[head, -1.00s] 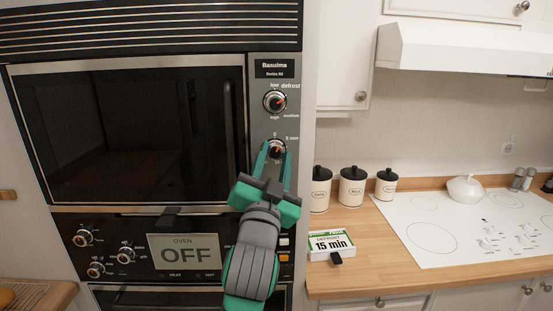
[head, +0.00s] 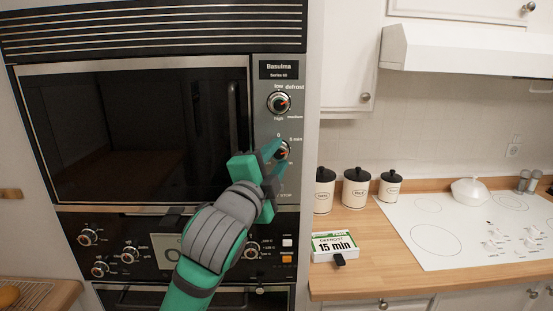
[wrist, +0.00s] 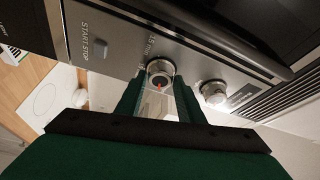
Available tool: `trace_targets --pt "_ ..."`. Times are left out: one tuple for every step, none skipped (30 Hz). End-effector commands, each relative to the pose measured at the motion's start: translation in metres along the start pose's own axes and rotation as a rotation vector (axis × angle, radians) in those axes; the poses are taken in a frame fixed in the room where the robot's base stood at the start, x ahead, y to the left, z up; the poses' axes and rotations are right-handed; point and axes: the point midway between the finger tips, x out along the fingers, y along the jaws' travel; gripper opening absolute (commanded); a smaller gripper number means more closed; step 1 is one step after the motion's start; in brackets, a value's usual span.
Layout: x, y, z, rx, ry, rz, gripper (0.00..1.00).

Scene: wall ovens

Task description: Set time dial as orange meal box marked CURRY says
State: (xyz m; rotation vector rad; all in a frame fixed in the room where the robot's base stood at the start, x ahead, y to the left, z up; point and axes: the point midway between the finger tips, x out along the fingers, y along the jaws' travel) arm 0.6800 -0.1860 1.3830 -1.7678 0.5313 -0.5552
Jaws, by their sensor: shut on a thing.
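The time dial (head: 283,150) is the lower round knob on the microwave's grey panel, with 0 above it and 5 min at its upper right. My gripper (head: 277,154) is shut on this dial, its green fingers on either side. In the wrist view the dial (wrist: 160,70) sits between my fingertips (wrist: 158,84), with an orange-red pointer mark on its face. The pointer's exact setting is too small to read. No orange box marked CURRY shows. A white and green box (head: 335,245) on the counter reads DEFROST 15 min.
The power knob (head: 279,103) is just above the dial. The START/STOP button (wrist: 87,43) shows in the wrist view. Oven knobs (head: 88,237) and an OFF display, partly behind my arm, are below. Three canisters (head: 356,188) and a white cooktop (head: 440,235) are at right.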

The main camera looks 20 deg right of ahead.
Motion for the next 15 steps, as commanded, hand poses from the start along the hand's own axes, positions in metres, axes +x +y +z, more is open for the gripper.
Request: trace_targets --pt "0.0 -0.0003 -0.0001 0.019 0.0 0.008 0.12" --pt "0.0001 0.0 -0.0003 0.028 0.001 0.013 0.12" --pt "0.0002 0.0002 -0.0005 0.039 0.001 0.018 0.12" --pt "0.0003 0.0003 -0.0006 0.046 0.001 0.021 0.12" --pt "0.0003 0.0003 -0.0006 0.053 0.001 0.024 0.12" --pt "0.0003 0.0002 -0.0006 0.061 0.001 0.027 0.12" --pt "0.0002 0.0002 -0.0006 0.066 0.001 0.029 0.12" --pt "0.0002 0.0001 -0.0006 0.069 0.001 0.03 0.12" --pt "0.0002 0.0001 -0.0006 0.073 0.001 0.032 0.12" --pt "0.0002 0.0001 -0.0006 0.075 0.001 0.033 0.12" --pt "0.0002 0.0001 -0.0006 0.077 0.001 0.034 0.12" --pt "0.0002 0.0001 -0.0007 0.078 0.001 0.034 0.12" --pt "0.0002 0.0001 -0.0008 0.079 0.002 0.035 0.12" --pt "0.0002 0.0002 -0.0009 0.079 0.002 0.035 0.12" --pt "0.0003 0.0002 -0.0009 0.08 0.002 0.035 0.12"
